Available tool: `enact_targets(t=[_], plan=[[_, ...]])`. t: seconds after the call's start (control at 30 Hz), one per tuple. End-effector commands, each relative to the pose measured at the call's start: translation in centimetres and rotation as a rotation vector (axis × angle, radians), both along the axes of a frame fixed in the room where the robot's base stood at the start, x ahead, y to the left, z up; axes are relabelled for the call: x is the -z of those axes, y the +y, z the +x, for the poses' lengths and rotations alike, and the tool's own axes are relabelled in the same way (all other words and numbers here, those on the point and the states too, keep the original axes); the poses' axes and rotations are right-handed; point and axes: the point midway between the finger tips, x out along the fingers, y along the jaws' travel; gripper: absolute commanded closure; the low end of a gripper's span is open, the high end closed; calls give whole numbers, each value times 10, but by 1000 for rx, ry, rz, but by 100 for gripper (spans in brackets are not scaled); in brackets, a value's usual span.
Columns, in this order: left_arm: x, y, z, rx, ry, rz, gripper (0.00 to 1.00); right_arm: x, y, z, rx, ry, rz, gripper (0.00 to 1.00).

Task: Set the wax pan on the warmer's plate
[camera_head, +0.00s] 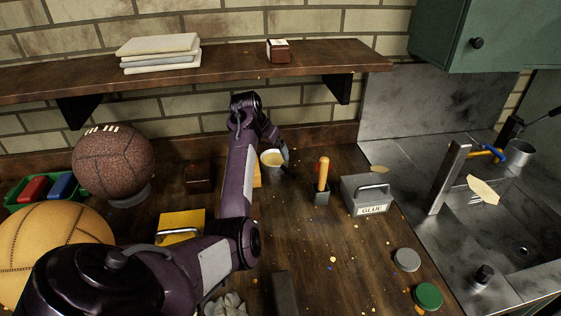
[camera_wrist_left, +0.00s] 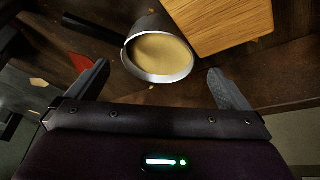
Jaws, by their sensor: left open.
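The wax pan (camera_head: 272,159) is a small pale metal pot with yellow wax inside, upright on the bench near the back wall. In the left wrist view the pan (camera_wrist_left: 158,76) has a dark handle (camera_wrist_left: 84,27) pointing to the upper left. My left gripper (camera_head: 278,143) is beside the pan and partly covers it in the head view. Its two fingers are spread in the wrist view, with the pan between and just beyond their tips, and nothing is held. I cannot make out the warmer or its plate with certainty. My right gripper is not in view.
A wooden block (camera_wrist_left: 222,22) stands close beside the pan. Balls, a yellow box (camera_head: 181,223) and a dark box (camera_head: 198,178) are left. A shelf (camera_head: 220,70) overhangs the back.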

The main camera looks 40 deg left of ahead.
Motion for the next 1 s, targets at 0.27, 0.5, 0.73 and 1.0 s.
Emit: enact_targets(t=[0.27,0.5,0.73,1.0], plan=[[30,-2,16,2,2,-2,0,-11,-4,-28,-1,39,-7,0],[54,-2,25,0,0,1,0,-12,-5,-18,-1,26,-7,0],[56,-2,26,-1,-2,2,0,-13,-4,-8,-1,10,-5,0],[56,-2,26,0,-1,1,34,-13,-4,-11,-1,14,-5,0]])
